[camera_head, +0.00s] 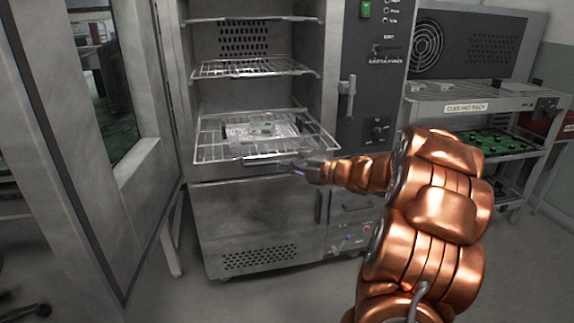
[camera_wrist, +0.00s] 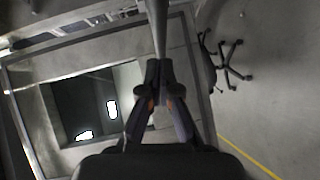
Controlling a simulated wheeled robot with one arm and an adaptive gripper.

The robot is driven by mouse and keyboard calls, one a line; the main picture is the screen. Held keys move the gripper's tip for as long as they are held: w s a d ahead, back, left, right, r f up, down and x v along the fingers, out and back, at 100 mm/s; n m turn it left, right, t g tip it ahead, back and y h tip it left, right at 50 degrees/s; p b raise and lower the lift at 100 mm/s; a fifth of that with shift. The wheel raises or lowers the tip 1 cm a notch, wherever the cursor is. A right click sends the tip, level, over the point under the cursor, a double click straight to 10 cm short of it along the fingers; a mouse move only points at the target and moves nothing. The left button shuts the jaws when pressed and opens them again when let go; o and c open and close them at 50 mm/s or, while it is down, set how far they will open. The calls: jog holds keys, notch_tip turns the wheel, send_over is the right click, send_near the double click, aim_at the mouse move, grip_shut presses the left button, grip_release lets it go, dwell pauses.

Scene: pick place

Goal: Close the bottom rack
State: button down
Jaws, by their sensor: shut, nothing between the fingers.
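The bottom rack (camera_head: 215,150) is a wire shelf low in the open oven chamber. Its front part sticks out past the cabinet opening, and a flat tray-like item (camera_head: 262,131) lies on it. My gripper (camera_head: 284,167) is at the front edge of this rack, near its middle to right part. In the wrist view my gripper (camera_wrist: 160,72) has its fingers together, with a thin metal bar passing just beyond the tips. I cannot tell whether the fingers touch the bar.
The open oven door (camera_head: 75,150) with a window stands at the left. A higher wire rack (camera_head: 250,68) sits inside the chamber. The door latch (camera_head: 347,98) is on the control panel side. A cooling rack table (camera_head: 470,98) stands at the right. The floor in front is clear.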

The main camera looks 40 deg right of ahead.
jog(key=shift+w+d+f, duration=0.15)
jog(key=shift+w+d, duration=0.15)
jog(key=shift+w, duration=0.35)
